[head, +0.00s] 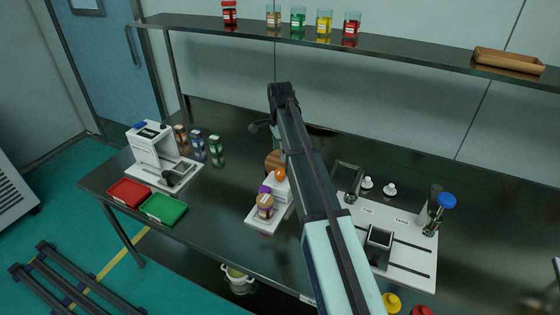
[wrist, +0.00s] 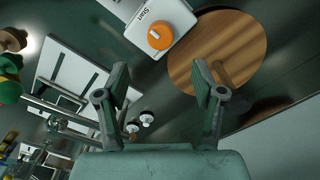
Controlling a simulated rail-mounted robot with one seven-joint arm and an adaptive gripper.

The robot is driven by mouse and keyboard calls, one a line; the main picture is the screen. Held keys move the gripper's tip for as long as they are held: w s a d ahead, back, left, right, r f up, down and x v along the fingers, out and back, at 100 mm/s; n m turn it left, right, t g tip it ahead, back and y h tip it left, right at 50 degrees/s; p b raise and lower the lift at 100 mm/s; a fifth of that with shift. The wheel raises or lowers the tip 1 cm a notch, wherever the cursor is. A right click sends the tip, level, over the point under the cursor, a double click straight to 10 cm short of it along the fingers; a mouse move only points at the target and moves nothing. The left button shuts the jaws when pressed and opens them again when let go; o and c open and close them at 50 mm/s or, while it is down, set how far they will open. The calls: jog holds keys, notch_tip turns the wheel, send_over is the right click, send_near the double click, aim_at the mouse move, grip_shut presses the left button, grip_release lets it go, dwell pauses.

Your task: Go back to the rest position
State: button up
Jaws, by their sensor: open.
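My gripper (wrist: 160,80) shows in the wrist view with its two fingers spread wide and nothing between them. In the head view my arm reaches over the middle of the bench, and the gripper is mostly hidden behind it. A white device with an orange knob (wrist: 160,36) and a "Start" label lies beyond the fingertips in the wrist view. It also shows beside my arm in the head view (head: 281,185). A round wooden disc (wrist: 232,50) lies beside it, partly behind the right finger. The gripper appears apart from both.
A purple-lidded jar (head: 264,206) stands on the device's front plate. A white board (head: 408,270) with fittings lies right of my arm. Red (head: 129,192) and green (head: 164,208) trays are at left. A shelf (head: 400,48) with several jars spans the back.

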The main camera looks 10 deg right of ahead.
aim_at(280, 172)
jog(key=shift+r, duration=0.85)
notch_tip(280, 172, down, 12)
jog(key=shift+f, duration=0.1)
jog(key=shift+r, duration=0.25)
dwell(0.4)
